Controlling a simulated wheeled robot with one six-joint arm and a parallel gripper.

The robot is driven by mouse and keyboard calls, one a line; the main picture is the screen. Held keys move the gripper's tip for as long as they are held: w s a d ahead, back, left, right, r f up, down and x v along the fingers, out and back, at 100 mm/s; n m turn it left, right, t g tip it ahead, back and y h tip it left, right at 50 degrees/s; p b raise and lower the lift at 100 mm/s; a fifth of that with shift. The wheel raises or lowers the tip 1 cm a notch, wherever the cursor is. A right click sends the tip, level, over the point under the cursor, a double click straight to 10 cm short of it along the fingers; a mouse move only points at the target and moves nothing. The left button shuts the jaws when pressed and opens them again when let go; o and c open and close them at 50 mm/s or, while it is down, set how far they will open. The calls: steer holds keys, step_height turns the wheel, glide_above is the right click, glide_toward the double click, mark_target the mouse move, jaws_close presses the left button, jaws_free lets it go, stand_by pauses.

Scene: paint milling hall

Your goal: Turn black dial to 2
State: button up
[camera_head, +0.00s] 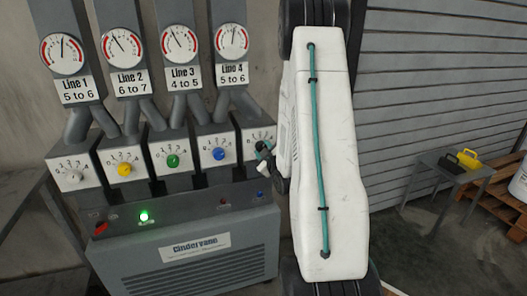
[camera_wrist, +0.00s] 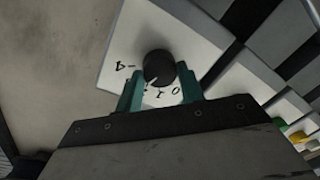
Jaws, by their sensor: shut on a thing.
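The black dial (camera_wrist: 157,65) sits on a white panel (camera_wrist: 200,45) with printed numbers, seen rotated in the wrist view. 0 and 1 are readable below the dial, and 4 is at its left. The dial's faint pale mark faces the lower numbers, near 1; its exact setting is unclear. My gripper (camera_wrist: 160,82) has its teal fingers on both sides of the dial, shut on it. In the head view my gripper (camera_head: 264,153) is at the rightmost panel (camera_head: 254,136), where it largely hides the dial.
White (camera_head: 72,175), yellow (camera_head: 124,169), green (camera_head: 172,160) and blue (camera_head: 219,153) dials stand in a row to the left. Gauges for Lines 1 to 4 stand above. A green lamp (camera_head: 144,217) glows below. A small table (camera_head: 440,172) stands at the right.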

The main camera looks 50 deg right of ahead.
steer(key=shift+a+n, duration=0.1)
steer(key=shift+n, duration=1.7)
steer(key=o, duration=1)
steer(key=v, duration=0.7)
steer(key=shift+s+a, duration=0.2)
steer(key=shift+a, duration=0.05)
